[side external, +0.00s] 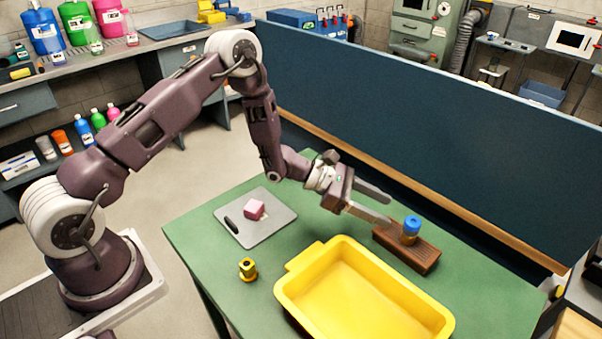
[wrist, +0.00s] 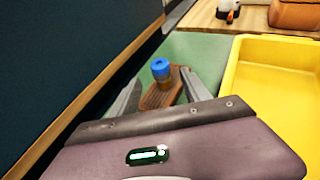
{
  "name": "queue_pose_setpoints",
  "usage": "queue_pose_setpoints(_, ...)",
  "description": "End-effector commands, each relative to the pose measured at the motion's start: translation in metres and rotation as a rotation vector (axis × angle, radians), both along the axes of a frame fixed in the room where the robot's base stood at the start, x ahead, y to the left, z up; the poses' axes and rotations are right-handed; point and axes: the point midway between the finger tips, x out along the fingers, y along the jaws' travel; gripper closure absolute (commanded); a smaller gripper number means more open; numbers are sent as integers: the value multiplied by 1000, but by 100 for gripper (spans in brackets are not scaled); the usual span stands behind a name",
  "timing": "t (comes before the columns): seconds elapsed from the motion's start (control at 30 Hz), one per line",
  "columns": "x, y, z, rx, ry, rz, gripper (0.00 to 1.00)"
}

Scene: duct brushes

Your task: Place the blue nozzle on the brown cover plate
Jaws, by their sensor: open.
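The blue nozzle (side external: 411,224) has a blue top and an amber-brown lower part. It stands upright on the brown cover plate (side external: 420,255), a slotted block on the green table. My gripper (side external: 389,210) is open and empty, to the left of the nozzle and slightly above it, apart from it. In the wrist view the nozzle (wrist: 160,68) appears between and beyond my two spread fingers (wrist: 158,84). The brown plate (wrist: 158,97) shows under it, partly hidden by my gripper's body.
A yellow tray (side external: 290,292) stands in front of the plate. A small yellow-black part (side external: 248,270) stands nearby. A tall blue partition (side external: 430,130) runs behind the table.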

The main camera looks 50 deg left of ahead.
Motion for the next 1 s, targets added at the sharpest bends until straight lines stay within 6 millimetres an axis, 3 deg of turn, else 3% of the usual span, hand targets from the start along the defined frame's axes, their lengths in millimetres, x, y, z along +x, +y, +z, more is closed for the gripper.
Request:
queue_pose_setpoints(0.1,0,-1,3,2,-6,-7,45)
queue_pose_setpoints(0.17,-2,-6,20,13,-41,-50,45)
queue_pose_setpoints(0.27,-20,-27,86,81,-185,-236,45)
queue_pose_setpoints(0.3,-38,-37,119,128,-264,-344,45)
queue_pose_setpoints(0.37,-72,-48,164,222,-385,-516,45)
queue_pose_setpoints(0.4,-100,-52,188,296,-461,-629,45)
queue_pose_setpoints(0.5,-176,-47,232,526,-645,-906,45)
queue_pose_setpoints(0.57,-221,-33,245,697,-742,-1062,45)
queue_pose_setpoints(0.6,-249,-20,250,821,-798,-1158,45)
queue_pose_setpoints(0.7,-306,24,252,1143,-894,-1350,45)
queue_pose_setpoints(0.8,-339,67,249,1429,-931,-1470,45)
queue_pose_setpoints(0.9,-355,98,248,1622,-931,-1529,45)
queue_pose_setpoints(1.0,-362,113,248,1711,-923,-1553,45)
